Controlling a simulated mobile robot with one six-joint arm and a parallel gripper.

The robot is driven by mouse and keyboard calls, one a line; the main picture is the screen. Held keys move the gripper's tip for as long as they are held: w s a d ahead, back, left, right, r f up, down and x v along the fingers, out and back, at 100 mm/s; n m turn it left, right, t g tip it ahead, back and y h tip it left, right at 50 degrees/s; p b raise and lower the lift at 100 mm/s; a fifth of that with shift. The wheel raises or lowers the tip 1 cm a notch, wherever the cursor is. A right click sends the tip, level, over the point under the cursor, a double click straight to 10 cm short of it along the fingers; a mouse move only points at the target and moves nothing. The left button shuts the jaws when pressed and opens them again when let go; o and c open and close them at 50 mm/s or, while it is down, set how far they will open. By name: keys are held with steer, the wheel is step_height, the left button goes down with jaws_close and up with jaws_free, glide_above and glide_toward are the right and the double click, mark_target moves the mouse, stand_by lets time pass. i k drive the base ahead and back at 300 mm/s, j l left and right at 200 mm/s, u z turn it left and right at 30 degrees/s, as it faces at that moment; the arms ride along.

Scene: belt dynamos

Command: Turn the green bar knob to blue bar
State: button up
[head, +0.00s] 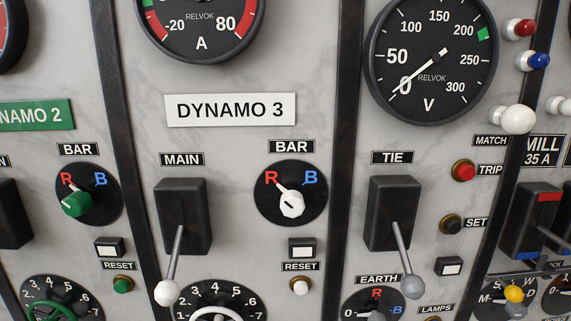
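The green bar knob (76,204) is at the left in the head view, on a round black dial (100,208) under a BAR label (78,149). The dial has a red R (66,179) at its upper left and a blue B (101,179) at its upper right. The knob points up and left, towards the red R. My gripper is not in view.
Right of a dark upright strip (133,170), the DYNAMO 3 panel has a similar white knob (291,204), pointing towards its R. A lever with a white ball (167,292) juts out below MAIN. A green reset button (123,285) sits below the green knob.

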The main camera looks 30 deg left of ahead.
mark_target(75, 205)
steer(key=u, duration=2.6)
